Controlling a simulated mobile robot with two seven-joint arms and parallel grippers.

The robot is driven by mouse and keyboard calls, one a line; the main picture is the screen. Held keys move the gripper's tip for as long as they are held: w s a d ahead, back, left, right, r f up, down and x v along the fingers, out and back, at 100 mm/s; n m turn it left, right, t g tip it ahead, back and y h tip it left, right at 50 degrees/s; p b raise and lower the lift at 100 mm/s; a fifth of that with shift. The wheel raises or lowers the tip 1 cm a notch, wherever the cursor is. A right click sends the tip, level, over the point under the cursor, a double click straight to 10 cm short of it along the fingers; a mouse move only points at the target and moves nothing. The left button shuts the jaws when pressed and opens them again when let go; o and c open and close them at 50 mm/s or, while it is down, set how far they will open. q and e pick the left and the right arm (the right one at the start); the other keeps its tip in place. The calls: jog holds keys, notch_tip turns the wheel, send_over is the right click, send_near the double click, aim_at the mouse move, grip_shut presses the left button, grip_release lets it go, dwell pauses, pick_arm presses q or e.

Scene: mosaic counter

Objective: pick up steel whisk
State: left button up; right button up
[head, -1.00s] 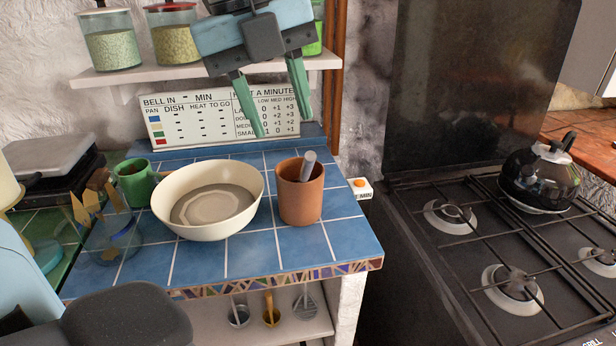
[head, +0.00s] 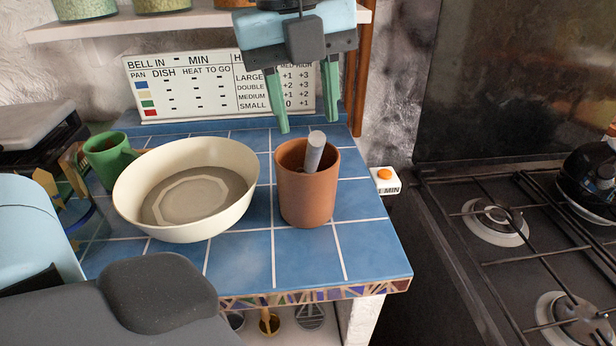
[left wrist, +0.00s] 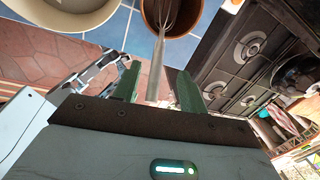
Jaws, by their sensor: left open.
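The steel whisk stands head down in a terracotta pot (head: 308,195), tilted, with its grey handle (head: 314,153) sticking up above the rim. In the left wrist view its wires (left wrist: 172,14) show inside the pot and its handle (left wrist: 156,75) points toward the camera. My left gripper (head: 308,124) is open and empty, pointing down with its green fingertips just above the handle's top in the head view. In the left wrist view the handle appears between the two fingers (left wrist: 158,72); how deep it reaches between them is unclear. My right gripper is not in view.
A cream bowl (head: 222,220) stands left of the pot, with a green mug (head: 103,158) behind it. A white timer with an orange button (head: 385,180) sits at the right. A sign board (head: 190,85) stands behind, under a shelf (head: 110,27). The stove (head: 470,250) is at the right.

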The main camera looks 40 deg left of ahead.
aim_at(312, 168)
pick_arm(q)
jog(key=shift+w+f, duration=0.15)
jog(key=shift+f, duration=0.55)
jog(key=f, duration=0.2)
jog(key=d+f, duration=0.1)
jog(key=f, duration=0.1)
jog(key=shift+s+d, duration=0.1)
jog(key=shift+s, duration=0.2)
jog(key=shift+w+f, duration=0.1)
jog(key=shift+f, duration=0.5)
grip_shut()
